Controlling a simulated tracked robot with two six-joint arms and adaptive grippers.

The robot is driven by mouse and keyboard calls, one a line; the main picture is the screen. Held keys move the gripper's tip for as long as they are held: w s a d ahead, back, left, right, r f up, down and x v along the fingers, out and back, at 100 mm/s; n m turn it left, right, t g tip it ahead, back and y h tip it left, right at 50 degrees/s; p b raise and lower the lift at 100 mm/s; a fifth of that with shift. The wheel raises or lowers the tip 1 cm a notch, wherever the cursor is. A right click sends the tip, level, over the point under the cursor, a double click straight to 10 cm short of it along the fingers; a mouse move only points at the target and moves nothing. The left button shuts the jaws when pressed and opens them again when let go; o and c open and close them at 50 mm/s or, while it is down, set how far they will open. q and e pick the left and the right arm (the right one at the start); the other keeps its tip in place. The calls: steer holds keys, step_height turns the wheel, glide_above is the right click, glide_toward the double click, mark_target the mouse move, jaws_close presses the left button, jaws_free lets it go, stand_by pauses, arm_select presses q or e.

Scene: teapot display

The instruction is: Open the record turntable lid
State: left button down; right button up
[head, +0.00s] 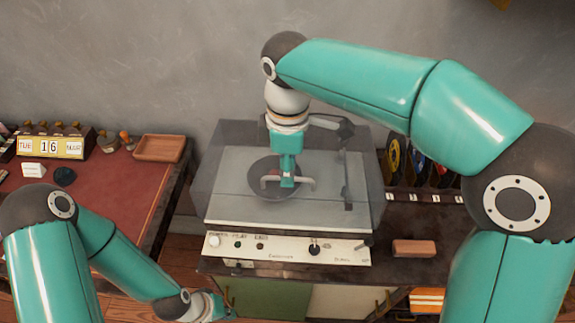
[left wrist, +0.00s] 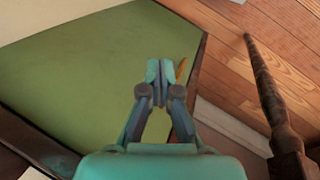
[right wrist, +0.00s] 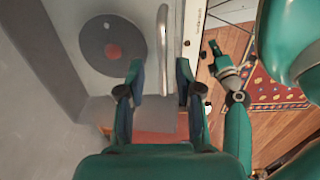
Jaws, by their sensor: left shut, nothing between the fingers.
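The record turntable (head: 250,250) stands on a cabinet, with knobs along its cream front panel. Its see-through grey lid (head: 220,175) is down over the deck, and a dark record with a red centre shows through it. A pale bar handle (head: 302,184) is on the lid, and it also shows in the right wrist view (right wrist: 162,35). My right gripper (head: 287,178) points down at the handle. In the right wrist view its fingers (right wrist: 160,75) are apart on either side of the handle's line; contact cannot be told. My left gripper (left wrist: 158,82) is shut and empty, low by the green cabinet door (left wrist: 90,70).
A brown block (head: 414,248) lies right of the turntable. Records in a rack (head: 420,172) stand behind it. A red-topped desk (head: 100,200) with a wooden tray (head: 160,148) and calendar blocks (head: 52,147) is at left. A wall is close behind.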

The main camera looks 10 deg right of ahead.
steer(key=shift+c, duration=0.4)
jaws_close()
steer(key=shift+o, duration=0.4)
jaws_free()
steer(key=shift+r, duration=0.15)
step_height(320, 180, up, 12)
steer(key=shift+f, duration=0.2)
steer(key=shift+c, duration=0.2)
